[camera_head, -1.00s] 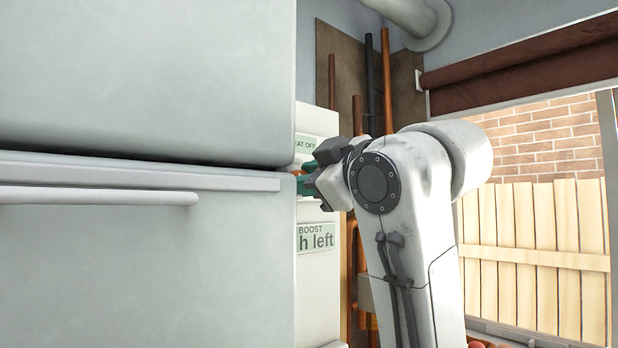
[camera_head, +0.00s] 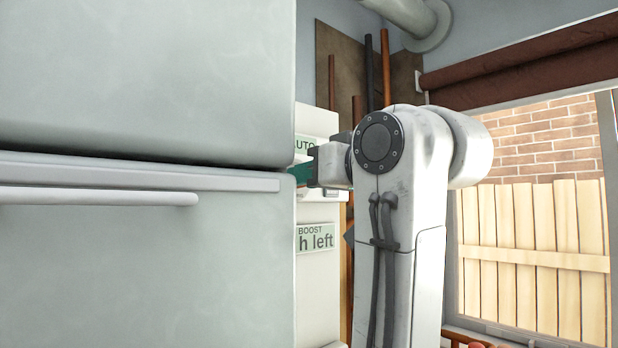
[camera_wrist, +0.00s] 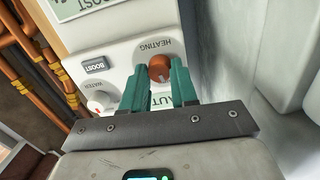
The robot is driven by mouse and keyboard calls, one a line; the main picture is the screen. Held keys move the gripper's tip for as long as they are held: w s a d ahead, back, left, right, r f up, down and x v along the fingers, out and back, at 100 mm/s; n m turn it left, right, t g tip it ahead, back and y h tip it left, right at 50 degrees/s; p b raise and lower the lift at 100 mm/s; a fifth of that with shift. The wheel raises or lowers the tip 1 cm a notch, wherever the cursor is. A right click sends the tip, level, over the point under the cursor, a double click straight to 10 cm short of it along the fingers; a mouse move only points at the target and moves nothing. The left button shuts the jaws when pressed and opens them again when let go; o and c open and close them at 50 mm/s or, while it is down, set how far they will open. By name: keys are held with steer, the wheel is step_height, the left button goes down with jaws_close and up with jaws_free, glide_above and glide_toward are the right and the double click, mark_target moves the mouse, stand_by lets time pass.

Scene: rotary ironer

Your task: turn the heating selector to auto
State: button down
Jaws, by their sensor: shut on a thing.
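In the head view my gripper (camera_head: 303,172) reaches the panel just past the big grey cabinet, and the knob is hidden. A pale green display (camera_head: 304,144) above the gripper reads AUTO, its first letter partly cut off; part of it shows between the fingers in the wrist view (camera_wrist: 161,99).
A white WATER knob (camera_wrist: 99,101) and a dark BOOST button (camera_wrist: 93,65) sit beside the heating knob. A second display (camera_head: 316,238) reads BOOST and "h left". The large grey cabinet (camera_head: 140,260) stands close on the left. Copper pipes (camera_wrist: 35,50) run alongside the panel.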

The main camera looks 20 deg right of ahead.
steer(key=shift+m, duration=1)
steer(key=c, duration=0.9)
jaws_free()
steer(key=shift+o, duration=0.2)
steer(key=shift+d, duration=0.1)
steer(key=b+v, duration=0.3)
steer(key=v, duration=0.7)
steer(key=shift+s, duration=0.35)
steer(key=shift+d, duration=0.15)
